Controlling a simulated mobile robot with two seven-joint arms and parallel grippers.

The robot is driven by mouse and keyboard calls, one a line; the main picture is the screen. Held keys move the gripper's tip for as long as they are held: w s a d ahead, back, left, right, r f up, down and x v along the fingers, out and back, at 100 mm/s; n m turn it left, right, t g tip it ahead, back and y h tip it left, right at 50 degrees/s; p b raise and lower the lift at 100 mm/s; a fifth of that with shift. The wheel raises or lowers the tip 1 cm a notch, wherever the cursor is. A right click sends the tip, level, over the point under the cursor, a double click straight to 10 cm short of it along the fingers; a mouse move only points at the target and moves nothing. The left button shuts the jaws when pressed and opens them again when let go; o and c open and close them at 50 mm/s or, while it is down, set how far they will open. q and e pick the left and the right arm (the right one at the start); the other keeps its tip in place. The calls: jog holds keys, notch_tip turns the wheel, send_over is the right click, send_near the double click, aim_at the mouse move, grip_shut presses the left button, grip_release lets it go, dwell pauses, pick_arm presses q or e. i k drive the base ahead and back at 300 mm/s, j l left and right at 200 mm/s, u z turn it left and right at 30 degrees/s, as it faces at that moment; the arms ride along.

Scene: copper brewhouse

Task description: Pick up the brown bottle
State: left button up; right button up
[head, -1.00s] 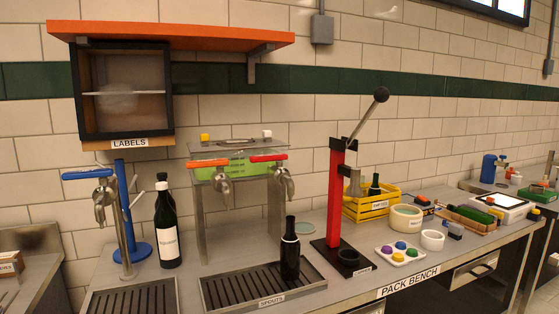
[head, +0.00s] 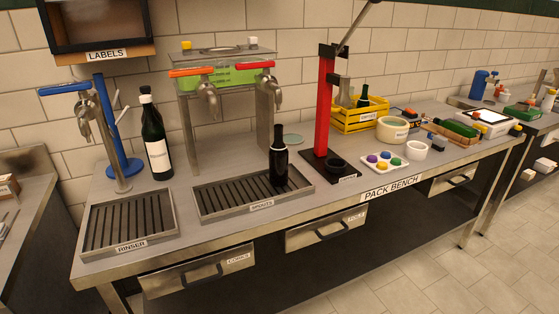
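A dark bottle with a pale neck band (head: 279,168) stands upright on the right part of the drip tray labelled SPOUTS (head: 215,210), below the right tap. It looks nearly black, with perhaps a brown tint. A taller dark green bottle with a white label (head: 155,140) stands upright on the bench between the blue stand and the taps. A green bottle (head: 455,127) lies on its side farther right. Another dark bottle (head: 363,97) stands in the yellow crate (head: 345,122). Neither of my grippers shows in the view.
The red capping press (head: 325,110) stands just right of the dark bottle. Two taps with orange and red handles (head: 192,72) hang above the tray. The RINSER tray (head: 165,225) is at left. The bench front edge has drawers (head: 325,228); the floor (head: 440,275) ahead is clear.

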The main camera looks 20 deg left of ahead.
aim_at(278, 149)
jog(key=u, duration=0.45)
jog(key=i+l+u, duration=0.15)
jog(key=l+u, duration=0.2)
jog(key=i+l+u, duration=0.15)
jog(key=l+u, duration=0.15)
jog(key=i+l+u, duration=0.15)
jog(key=l, duration=0.4)
jog(key=i+l+u, duration=0.1)
jog(key=l, duration=0.45)
jog(key=l+u, duration=0.15)
jog(key=l, duration=0.4)
jog(key=i, duration=0.05)
